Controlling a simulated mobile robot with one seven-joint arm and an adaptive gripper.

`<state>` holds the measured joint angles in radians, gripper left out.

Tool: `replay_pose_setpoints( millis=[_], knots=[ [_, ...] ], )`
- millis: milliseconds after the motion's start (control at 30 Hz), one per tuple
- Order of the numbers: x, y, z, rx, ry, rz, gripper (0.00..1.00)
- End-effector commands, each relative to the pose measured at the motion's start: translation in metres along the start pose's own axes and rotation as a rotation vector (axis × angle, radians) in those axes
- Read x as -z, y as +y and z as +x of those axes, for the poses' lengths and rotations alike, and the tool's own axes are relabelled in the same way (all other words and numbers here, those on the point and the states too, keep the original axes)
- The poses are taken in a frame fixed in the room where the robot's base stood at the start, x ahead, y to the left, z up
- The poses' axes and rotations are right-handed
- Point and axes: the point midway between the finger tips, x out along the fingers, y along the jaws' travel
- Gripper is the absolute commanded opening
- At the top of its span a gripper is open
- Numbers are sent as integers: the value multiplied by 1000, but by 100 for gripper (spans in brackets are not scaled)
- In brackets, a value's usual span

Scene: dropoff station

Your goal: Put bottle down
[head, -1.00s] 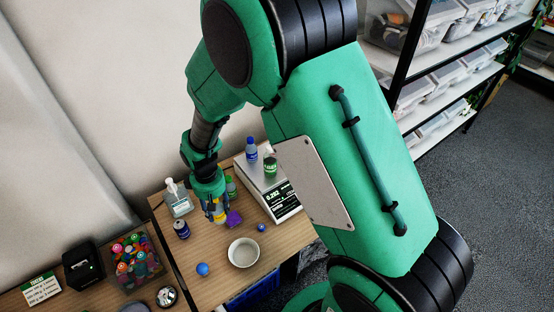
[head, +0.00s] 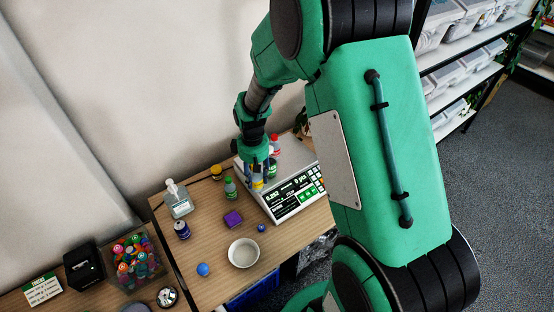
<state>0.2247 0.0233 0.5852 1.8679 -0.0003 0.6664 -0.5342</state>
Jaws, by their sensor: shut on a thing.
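My gripper (head: 257,183) points down over the left part of the white scale (head: 283,210). It is shut on a bottle that its fingers and my wrist mostly hide; I cannot tell whether the bottle touches the scale's plate. A green-labelled dark container (head: 271,169) stands on the scale just right of the gripper. A red-capped bottle (head: 275,147) is behind it. A green-capped bottle (head: 230,189) stands upright on the table, left of the scale.
My large arm link covers the right side.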

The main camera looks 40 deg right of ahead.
Motion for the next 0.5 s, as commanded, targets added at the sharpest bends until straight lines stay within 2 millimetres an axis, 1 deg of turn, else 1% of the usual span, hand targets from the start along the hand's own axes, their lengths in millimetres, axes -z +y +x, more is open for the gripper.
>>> replay_pose_setpoints(
  millis=[33, 100, 400, 500],
  knots=[
    [-6, 14, 0, 0, 0, 11, 26],
    [-13, 31, 0, 0, 0, 20, 26],
    [-53, 100, -1, -1, 1, 57, 26],
    [-67, 120, 0, 0, 0, 68, 26]
  ],
)
